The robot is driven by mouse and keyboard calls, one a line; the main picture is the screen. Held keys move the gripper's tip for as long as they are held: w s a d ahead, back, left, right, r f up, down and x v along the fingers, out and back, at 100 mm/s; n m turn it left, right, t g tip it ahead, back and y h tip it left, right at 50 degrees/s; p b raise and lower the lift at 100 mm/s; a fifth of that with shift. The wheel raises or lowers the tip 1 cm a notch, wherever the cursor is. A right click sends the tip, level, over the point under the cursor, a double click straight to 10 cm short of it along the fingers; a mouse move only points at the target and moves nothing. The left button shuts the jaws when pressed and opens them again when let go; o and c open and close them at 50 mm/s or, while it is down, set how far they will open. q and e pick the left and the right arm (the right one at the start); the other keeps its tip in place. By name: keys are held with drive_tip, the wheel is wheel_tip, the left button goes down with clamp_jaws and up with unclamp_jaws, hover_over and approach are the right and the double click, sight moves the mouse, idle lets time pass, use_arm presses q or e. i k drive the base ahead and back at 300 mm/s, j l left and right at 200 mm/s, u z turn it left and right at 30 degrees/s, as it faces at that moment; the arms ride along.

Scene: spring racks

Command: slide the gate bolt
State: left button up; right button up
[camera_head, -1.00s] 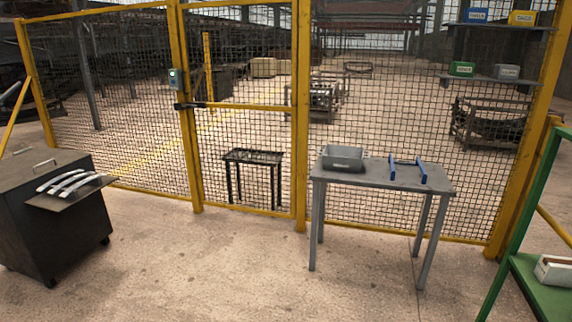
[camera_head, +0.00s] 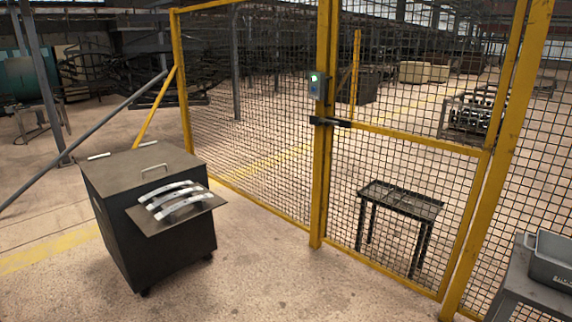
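The gate bolt (camera_head: 331,122) is a dark bar at mid height on the yellow gate post (camera_head: 322,180), reaching right toward the gate's cross rail. The mesh gate (camera_head: 410,190) in its yellow frame looks closed. A small box with a green light (camera_head: 317,85) is mounted on the post above the bolt. Whether the bolt is slid across cannot be told at this size. Neither of my grippers shows in the head view.
A dark wheeled cabinet (camera_head: 150,240) with curved silver bars (camera_head: 175,200) on its side shelf stands at left. A grey table (camera_head: 530,290) with a grey bin (camera_head: 552,258) is at lower right. A dark stand (camera_head: 400,199) is behind the mesh. Floor before the gate is clear.

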sight(327, 123)
drive_tip(key=i+j+z, duration=0.15)
drive_tip(key=i, duration=0.4)
drive_tip(key=i+j+z, duration=0.15)
drive_tip(key=i, duration=0.35)
drive_tip(key=i+j+z, duration=0.15)
drive_tip(key=i+j, duration=0.25)
drive_tip(key=i, duration=0.1)
